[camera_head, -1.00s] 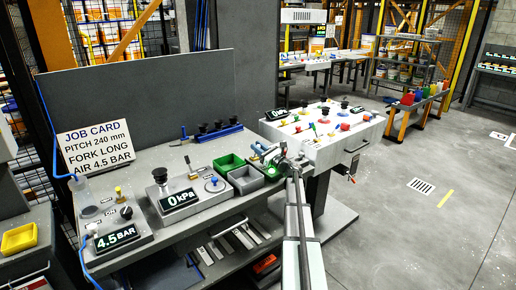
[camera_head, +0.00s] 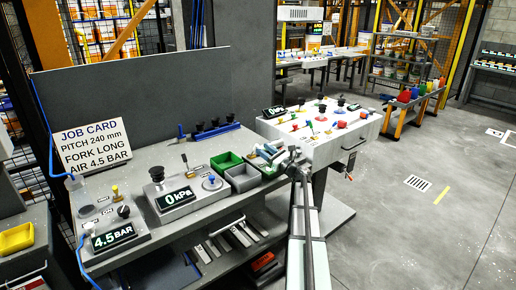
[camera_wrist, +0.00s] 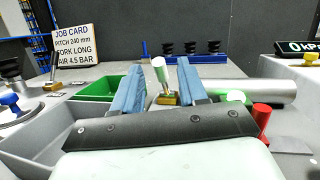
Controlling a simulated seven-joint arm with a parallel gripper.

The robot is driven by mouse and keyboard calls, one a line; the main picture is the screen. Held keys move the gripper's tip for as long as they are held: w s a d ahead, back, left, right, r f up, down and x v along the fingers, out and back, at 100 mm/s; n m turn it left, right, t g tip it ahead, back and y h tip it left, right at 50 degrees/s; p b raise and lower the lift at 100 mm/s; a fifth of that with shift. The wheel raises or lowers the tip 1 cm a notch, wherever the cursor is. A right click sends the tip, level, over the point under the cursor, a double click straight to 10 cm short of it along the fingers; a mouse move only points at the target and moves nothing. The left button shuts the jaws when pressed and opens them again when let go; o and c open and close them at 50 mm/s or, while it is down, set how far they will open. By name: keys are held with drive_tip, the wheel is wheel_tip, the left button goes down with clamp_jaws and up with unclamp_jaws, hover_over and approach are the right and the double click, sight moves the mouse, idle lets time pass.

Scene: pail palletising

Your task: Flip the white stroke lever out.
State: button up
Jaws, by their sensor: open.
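A white-topped lever on a small brass base (camera_wrist: 160,72) stands between the two blue fingers of my gripper (camera_wrist: 158,85) in the wrist view. It leans slightly to the left. The fingers are open, one on each side of it, with a visible gap to each; whether they reach its depth I cannot tell. In the head view my gripper (camera_head: 266,153) is over the right end of the grey bench, beside the grey bin, and the lever is not discernible there.
The green bin (camera_head: 226,161) and grey bin (camera_head: 242,178) lie left of my gripper. A silver cylinder (camera_wrist: 265,88), a green cap (camera_wrist: 235,96) and a red cap (camera_wrist: 262,114) are close on its right. The white panel table (camera_head: 325,148) stands beyond. The kPa gauge (camera_head: 176,198) is farther left.

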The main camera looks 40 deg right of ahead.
drive_tip(key=r+v, duration=0.2)
drive_tip(key=v, duration=0.6)
drive_tip(key=shift+s+d, duration=0.15)
drive_tip(key=shift+s, duration=0.5)
drive_tip(key=shift+f, duration=0.1)
